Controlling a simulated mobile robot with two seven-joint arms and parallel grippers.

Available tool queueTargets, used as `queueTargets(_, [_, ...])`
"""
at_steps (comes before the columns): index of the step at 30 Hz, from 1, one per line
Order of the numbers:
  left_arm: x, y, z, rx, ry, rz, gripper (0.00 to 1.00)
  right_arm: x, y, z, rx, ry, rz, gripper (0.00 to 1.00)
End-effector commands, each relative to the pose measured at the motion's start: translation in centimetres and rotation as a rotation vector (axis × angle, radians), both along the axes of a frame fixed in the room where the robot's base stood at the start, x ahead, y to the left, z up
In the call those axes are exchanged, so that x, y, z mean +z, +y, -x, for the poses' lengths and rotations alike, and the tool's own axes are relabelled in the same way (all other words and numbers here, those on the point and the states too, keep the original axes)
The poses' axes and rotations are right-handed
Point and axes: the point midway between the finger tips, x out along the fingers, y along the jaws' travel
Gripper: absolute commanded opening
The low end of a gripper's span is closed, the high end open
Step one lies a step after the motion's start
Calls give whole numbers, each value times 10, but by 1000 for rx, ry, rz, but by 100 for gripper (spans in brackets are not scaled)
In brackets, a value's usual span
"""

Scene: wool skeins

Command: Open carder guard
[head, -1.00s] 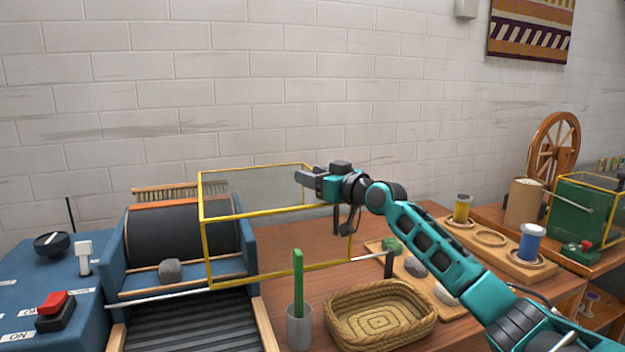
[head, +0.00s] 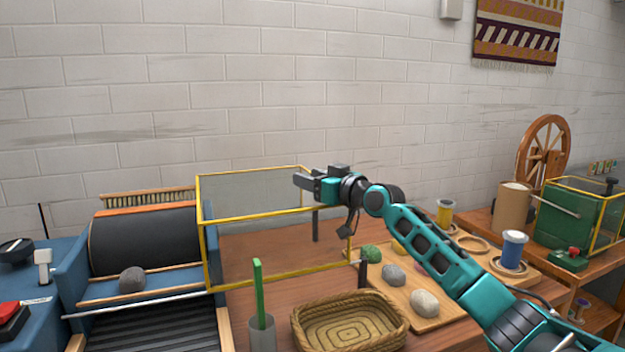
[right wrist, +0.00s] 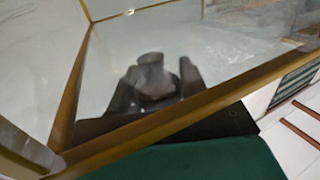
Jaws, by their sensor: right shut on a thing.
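The carder guard is a clear box with a yellow frame (head: 240,217). In the head view it stands just right of the dark carder drum (head: 145,241), which shows uncovered. My right gripper (head: 303,182) is at the guard's top right corner, shut on what looks like a grey knob (right wrist: 152,78). In the right wrist view the fingers and the knob show blurred through the clear panel. My left gripper is not in view.
A grey wool lump (head: 132,280) lies at the drum. A wicker basket (head: 350,322), a cup (head: 262,336) with a green stick and a board with wool balls (head: 425,303) stand in front. A green machine (head: 563,220) is at the right. A brick wall is behind.

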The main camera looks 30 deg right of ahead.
Motion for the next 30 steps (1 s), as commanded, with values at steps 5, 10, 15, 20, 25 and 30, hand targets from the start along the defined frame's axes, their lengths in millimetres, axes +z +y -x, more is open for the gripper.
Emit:
queueTargets(5, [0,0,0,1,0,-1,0,-2,0,0,1,4,0,0])
queueTargets(10, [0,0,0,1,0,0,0,-2,0,0,1,4,0,59])
queueTargets(15, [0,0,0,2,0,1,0,-1,0,0,0,2,-1,66])
queueTargets(20, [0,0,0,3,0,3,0,-1,0,1,0,1,0,66])
queueTargets(25, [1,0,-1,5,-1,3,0,-1,-3,12,-1,2,1,66])
queueTargets(30, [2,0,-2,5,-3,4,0,-2,-7,36,-2,3,5,66])
